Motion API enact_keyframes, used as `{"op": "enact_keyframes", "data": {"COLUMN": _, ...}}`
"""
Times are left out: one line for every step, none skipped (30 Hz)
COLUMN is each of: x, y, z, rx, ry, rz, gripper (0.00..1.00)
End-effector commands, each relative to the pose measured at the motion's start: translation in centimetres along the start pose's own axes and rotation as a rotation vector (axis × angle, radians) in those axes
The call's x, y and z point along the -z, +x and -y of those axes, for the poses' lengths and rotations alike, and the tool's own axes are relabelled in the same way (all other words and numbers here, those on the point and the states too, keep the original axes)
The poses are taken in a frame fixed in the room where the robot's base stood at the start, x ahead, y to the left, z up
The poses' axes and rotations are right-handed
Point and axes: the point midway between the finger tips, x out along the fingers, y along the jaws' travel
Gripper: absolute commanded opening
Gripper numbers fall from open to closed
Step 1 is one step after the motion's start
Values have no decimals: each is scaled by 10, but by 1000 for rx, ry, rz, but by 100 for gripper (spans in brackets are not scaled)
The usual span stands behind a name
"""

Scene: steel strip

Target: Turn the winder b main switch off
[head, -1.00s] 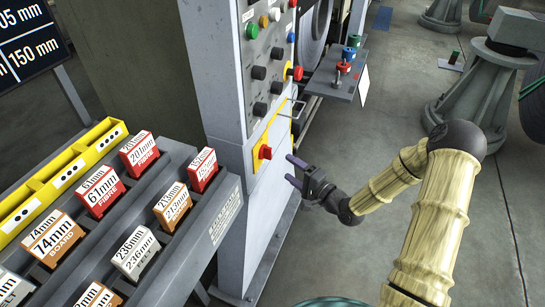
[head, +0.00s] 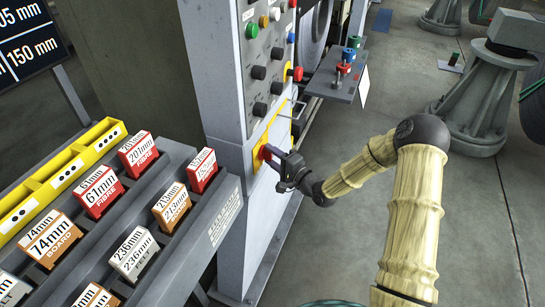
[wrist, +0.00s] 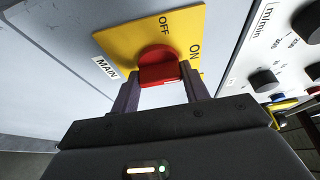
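The main switch is a red rotary knob (wrist: 158,68) on a yellow plate (wrist: 115,38) marked OFF and ON, with a MAIN label beside it in the wrist view. In the head view the knob (head: 261,154) shows low on the grey cabinet's front, partly covered. My gripper (wrist: 160,78) is at the knob, one dark finger on each side of its red handle, and looks shut on it. My gripper also shows in the head view (head: 268,152), reaching in from the right. Which mark the handle points to cannot be told.
Above the switch, a panel (head: 262,47) carries several buttons and black knobs. A rack of labelled blocks (head: 215,215) stands to the left. A small shelf (head: 325,87) juts out to the right of the cabinet.

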Motion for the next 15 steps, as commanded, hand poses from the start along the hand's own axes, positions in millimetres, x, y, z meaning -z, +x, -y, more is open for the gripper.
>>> {"op": "enact_keyframes", "data": {"x": 0, "y": 0, "z": 0, "rx": -1, "ry": 0, "rz": 0, "gripper": 34}}
{"op": "enact_keyframes", "data": {"x": 0, "y": 0, "z": 0, "rx": -1, "ry": 0, "rz": 0, "gripper": 28}}
{"op": "enact_keyframes", "data": {"x": 0, "y": 0, "z": 0, "rx": -1, "ry": 0, "rz": 0, "gripper": 23}}
{"op": "enact_keyframes", "data": {"x": 0, "y": 0, "z": 0, "rx": -1, "ry": 0, "rz": 0, "gripper": 23}}
{"op": "enact_keyframes", "data": {"x": 0, "y": 0, "z": 0, "rx": -1, "ry": 0, "rz": 0, "gripper": 23}}
{"op": "enact_keyframes", "data": {"x": 0, "y": 0, "z": -1, "rx": -1, "ry": -1, "rz": 0, "gripper": 23}}
{"op": "enact_keyframes", "data": {"x": 0, "y": 0, "z": -1, "rx": -1, "ry": -2, "rz": 0, "gripper": 23}}
{"op": "enact_keyframes", "data": {"x": 0, "y": 0, "z": -1, "rx": 0, "ry": -3, "rz": 0, "gripper": 23}}
{"op": "enact_keyframes", "data": {"x": 0, "y": 0, "z": -1, "rx": 1, "ry": -6, "rz": 0, "gripper": 23}}
{"op": "enact_keyframes", "data": {"x": 0, "y": 0, "z": -1, "rx": 2, "ry": -9, "rz": 0, "gripper": 23}}
{"op": "enact_keyframes", "data": {"x": 0, "y": 0, "z": -1, "rx": 3, "ry": -13, "rz": 0, "gripper": 23}}
{"op": "enact_keyframes", "data": {"x": 0, "y": 0, "z": -2, "rx": 6, "ry": -20, "rz": 0, "gripper": 23}}
{"op": "enact_keyframes", "data": {"x": 0, "y": 0, "z": -2, "rx": 8, "ry": -26, "rz": 0, "gripper": 23}}
{"op": "enact_keyframes", "data": {"x": 0, "y": 0, "z": -2, "rx": 11, "ry": -32, "rz": 0, "gripper": 23}}
{"op": "enact_keyframes", "data": {"x": 0, "y": 0, "z": -3, "rx": 15, "ry": -43, "rz": 1, "gripper": 23}}
